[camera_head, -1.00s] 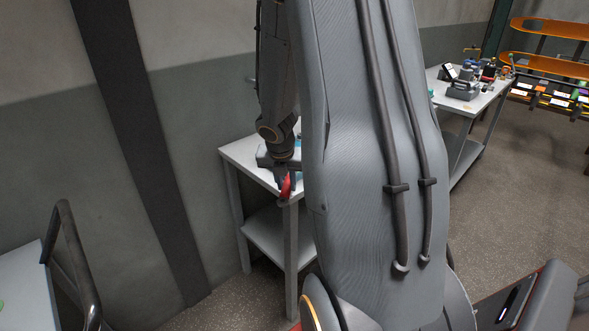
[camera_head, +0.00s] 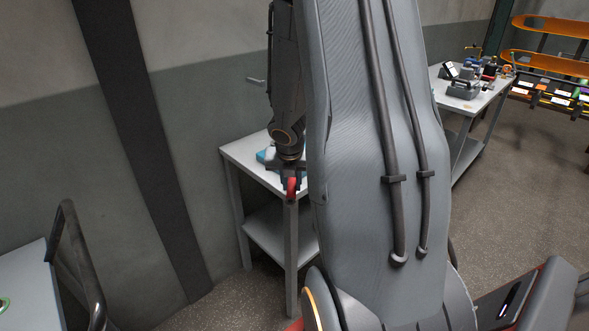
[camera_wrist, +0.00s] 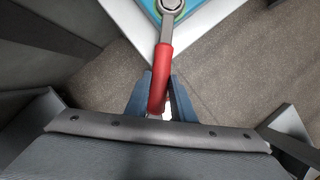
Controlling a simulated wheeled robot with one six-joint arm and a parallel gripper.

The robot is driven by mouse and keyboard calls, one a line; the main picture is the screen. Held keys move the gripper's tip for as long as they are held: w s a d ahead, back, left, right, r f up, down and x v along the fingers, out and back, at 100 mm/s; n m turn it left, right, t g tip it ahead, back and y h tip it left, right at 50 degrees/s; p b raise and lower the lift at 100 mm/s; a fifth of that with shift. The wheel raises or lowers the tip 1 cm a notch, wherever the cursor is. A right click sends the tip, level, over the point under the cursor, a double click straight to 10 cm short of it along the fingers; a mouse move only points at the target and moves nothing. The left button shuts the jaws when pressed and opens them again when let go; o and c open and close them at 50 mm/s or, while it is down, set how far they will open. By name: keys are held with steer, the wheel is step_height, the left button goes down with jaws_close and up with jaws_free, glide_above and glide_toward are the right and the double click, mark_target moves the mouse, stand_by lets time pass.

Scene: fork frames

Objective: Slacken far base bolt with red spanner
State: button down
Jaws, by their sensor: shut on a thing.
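The red spanner (camera_wrist: 165,65) is held by its red handle in my gripper (camera_wrist: 158,88). Its grey shank points up the wrist view to a ring head (camera_wrist: 170,6) at the top edge. A round grey thing shows inside the ring, with green around it; I cannot tell whether the ring is seated on the bolt. The head is over a blue surface (camera_wrist: 148,8) at the corner of a white table. In the head view my gripper (camera_head: 290,175) is at the small table's front corner, with the red handle (camera_head: 291,188) below it.
The small grey table (camera_head: 237,156) stands by the wall; a blue thing (camera_head: 263,156) on it is partly hidden by my arm. Another table (camera_head: 481,103) with several items is at the right. A metal rail (camera_head: 70,245) is at the lower left.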

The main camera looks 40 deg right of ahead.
steer(key=shift+s+d+r+n+y+p, duration=0.1)
steer(key=shift+s+d+n+y+p, duration=0.1)
steer(key=shift+s+d+n+p, duration=0.4)
steer(key=shift+s+d+n+y+p, duration=0.25)
steer(key=shift+d+n+p, duration=0.45)
steer(key=shift+p, duration=0.25)
stand_by(0.9)
steer(key=shift+s+d+n+t+y+p, duration=0.2)
steer(key=shift+s+d+n+t+p, duration=0.1)
steer(key=shift+d+n+p, duration=0.5)
steer(key=shift+s+d+n+t+y+p, duration=0.2)
steer(key=shift+d+n+p, duration=0.3)
steer(key=shift+p, duration=0.45)
stand_by(0.8)
steer(key=shift+w+a+m+h+b, duration=0.25)
steer(key=shift+a+m+b, duration=0.3)
steer(key=shift+b, duration=0.3)
stand_by(0.5)
steer(key=c, duration=2.1)
jaws_free()
steer(key=shift+s, duration=0.1)
jaws_close()
